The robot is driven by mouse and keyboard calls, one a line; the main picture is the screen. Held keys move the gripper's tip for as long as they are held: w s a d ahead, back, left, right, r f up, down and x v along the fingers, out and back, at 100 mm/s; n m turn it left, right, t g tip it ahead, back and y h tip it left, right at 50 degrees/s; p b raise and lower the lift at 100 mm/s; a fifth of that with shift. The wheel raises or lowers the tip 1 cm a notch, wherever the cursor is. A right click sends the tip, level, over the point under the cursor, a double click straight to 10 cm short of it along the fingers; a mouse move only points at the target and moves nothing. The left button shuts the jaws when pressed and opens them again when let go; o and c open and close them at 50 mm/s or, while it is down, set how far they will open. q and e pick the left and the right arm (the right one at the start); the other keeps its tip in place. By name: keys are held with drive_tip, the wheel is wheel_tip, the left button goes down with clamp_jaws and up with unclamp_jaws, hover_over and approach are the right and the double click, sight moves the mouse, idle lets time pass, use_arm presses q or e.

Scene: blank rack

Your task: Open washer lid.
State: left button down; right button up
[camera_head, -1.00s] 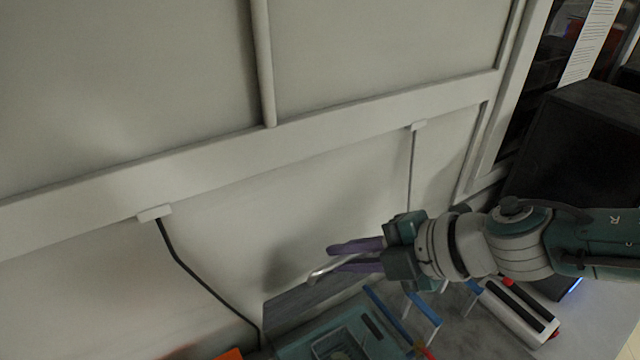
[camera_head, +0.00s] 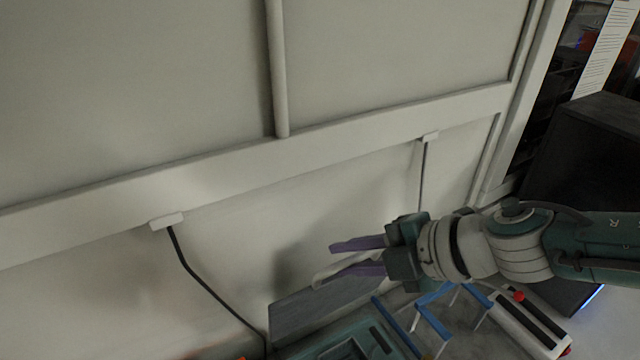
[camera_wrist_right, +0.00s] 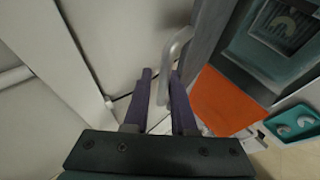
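The washer is a teal box (camera_head: 330,343) at the bottom of the head view, cut off by the frame edge. Its grey lid (camera_head: 312,305) stands raised and tilted near the wall; it also shows edge-on in the wrist view (camera_wrist_right: 208,45). A pale bar handle (camera_head: 328,279) on the lid lies by the lower finger of my right gripper (camera_head: 335,262). In the wrist view the handle (camera_wrist_right: 171,62) passes between the two purple fingers, which are apart. Whether a finger touches it I cannot tell. My left gripper is out of view.
A pale panelled wall (camera_head: 200,265) with a black cable (camera_head: 200,284) is close behind. A blue-edged rack (camera_head: 432,325) and a white device (camera_head: 525,325) stand right of the washer, below my arm. A black box (camera_head: 590,160) is far right. An orange surface (camera_wrist_right: 225,103) shows in the wrist view.

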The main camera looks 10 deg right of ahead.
drive_tip(key=shift+s+d+f, duration=0.2)
drive_tip(key=shift+s+f, duration=0.05)
drive_tip(key=shift+f, duration=0.15)
drive_tip(key=p+v, duration=0.3)
drive_tip(key=v, duration=0.7)
drive_tip(key=shift+w+a+r, duration=0.2)
drive_tip(key=shift+r, duration=0.15)
